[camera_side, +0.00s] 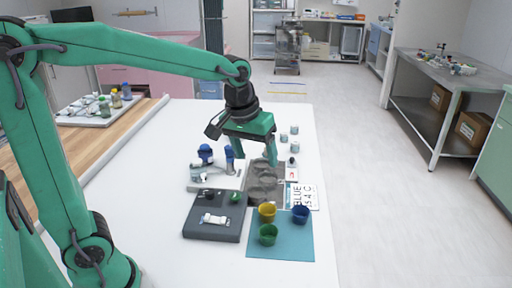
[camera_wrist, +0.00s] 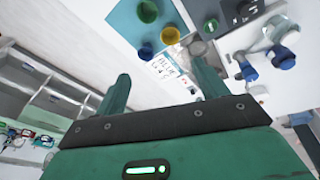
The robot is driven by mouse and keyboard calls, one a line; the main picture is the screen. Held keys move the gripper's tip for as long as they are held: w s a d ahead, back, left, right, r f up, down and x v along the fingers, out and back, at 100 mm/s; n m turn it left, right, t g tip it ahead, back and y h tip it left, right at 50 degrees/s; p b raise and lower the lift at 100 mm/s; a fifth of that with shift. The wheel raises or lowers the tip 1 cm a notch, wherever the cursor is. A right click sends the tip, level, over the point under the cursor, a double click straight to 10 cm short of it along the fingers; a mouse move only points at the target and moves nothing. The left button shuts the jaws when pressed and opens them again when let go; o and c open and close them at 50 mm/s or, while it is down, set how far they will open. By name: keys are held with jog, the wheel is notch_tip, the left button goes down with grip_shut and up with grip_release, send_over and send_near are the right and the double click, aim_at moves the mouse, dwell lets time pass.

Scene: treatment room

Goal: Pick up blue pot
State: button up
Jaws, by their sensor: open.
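The blue pot (camera_side: 300,215) stands upright on the right part of a teal mat (camera_side: 290,248). It also shows in the wrist view (camera_wrist: 145,51), above and between my fingers. My gripper (camera_side: 252,158) is open and empty, above the table beyond the mat. It is clearly apart from the pot. Both fingers show in the wrist view (camera_wrist: 160,72), spread wide with nothing between them.
A yellow pot (camera_side: 267,212) and a green pot (camera_side: 267,235) stand left of the blue pot. A printed card (camera_side: 308,195) lies behind it. Bottles with blue tops (camera_side: 205,153) stand further back.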

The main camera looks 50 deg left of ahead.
jog(key=w+d+f+n+g, duration=0.1)
jog(key=w+d+f+n, duration=0.1)
jog(key=w+f, duration=0.45)
jog(key=n+g, duration=0.2)
send_near(301, 207)
jog(key=shift+s+d+f, duration=0.1)
jog(key=shift+s+d, duration=0.7)
jog(key=shift+f, duration=1.3)
jog(key=shift+s+f, duration=0.15)
jog(key=shift+f, duration=2.45)
